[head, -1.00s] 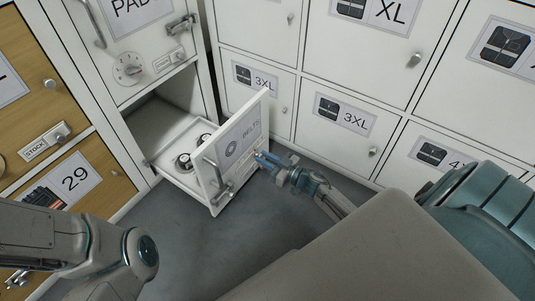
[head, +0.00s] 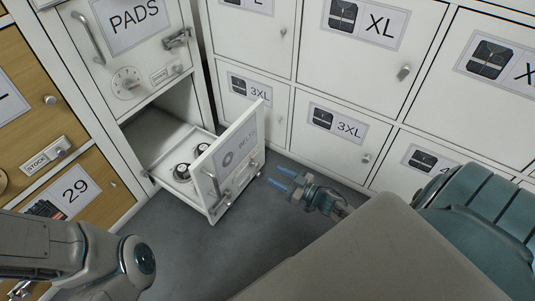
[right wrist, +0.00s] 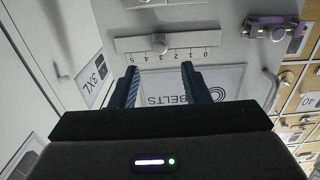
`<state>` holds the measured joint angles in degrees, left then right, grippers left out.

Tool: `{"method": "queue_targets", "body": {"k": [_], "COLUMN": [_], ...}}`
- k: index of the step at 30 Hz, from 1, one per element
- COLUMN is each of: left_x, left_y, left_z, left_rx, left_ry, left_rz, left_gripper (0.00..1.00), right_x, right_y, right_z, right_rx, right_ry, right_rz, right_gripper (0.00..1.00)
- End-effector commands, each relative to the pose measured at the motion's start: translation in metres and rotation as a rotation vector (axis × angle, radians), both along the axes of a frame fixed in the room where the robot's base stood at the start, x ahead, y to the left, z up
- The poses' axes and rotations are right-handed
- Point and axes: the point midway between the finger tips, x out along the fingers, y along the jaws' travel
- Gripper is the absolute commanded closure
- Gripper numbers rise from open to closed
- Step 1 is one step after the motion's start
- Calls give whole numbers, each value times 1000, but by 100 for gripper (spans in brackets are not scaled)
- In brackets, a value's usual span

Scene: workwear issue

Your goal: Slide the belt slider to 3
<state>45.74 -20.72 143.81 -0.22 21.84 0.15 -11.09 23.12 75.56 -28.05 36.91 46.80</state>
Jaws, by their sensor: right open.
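The belts drawer (head: 232,160) is pulled open, its front labelled BELTS and coiled belts inside. In the right wrist view, upside down, the belt slider (right wrist: 160,43) is a round grey knob on a pale scale strip (right wrist: 185,46) running 5 to 0. The knob stands at about the 3 mark, between the 4 and the 2. My right gripper (head: 279,178) is open and empty, just right of the drawer front and apart from it. Its two fingers (right wrist: 162,76) point toward the strip on either side of the knob, not touching it.
A white locker labelled PADS (head: 135,40), with a dial and latch, stands above the drawer. White 3XL and XL lockers (head: 337,122) line the right and back. Wooden stock drawers (head: 85,195) stand at left. The grey floor (head: 205,255) in front is clear.

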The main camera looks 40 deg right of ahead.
Motion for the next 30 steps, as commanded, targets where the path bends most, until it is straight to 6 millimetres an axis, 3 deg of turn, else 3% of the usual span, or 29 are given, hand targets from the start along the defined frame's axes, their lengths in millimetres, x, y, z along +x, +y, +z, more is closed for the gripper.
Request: {"method": "queue_targets", "body": {"k": [3,9,26,30], "left_x": [-3,-4,-4,2], "left_y": [0,0,0,0], "left_z": [9,11,11,9], "left_rx": [-4,-5,-3,3], "left_ry": [-15,-22,-22,-1], "left_rz": [3,4,5,17], "left_gripper": [18,18,18,18], "right_x": [-19,-32,-33,-25], "right_y": [-8,-13,-14,-1], "right_z": [2,1,0,21], "right_rx": [-1,-1,-1,9], "right_ry": [2,0,-1,-48], "right_rz": [0,0,-1,6], "right_gripper": [58,58,58,58]}}
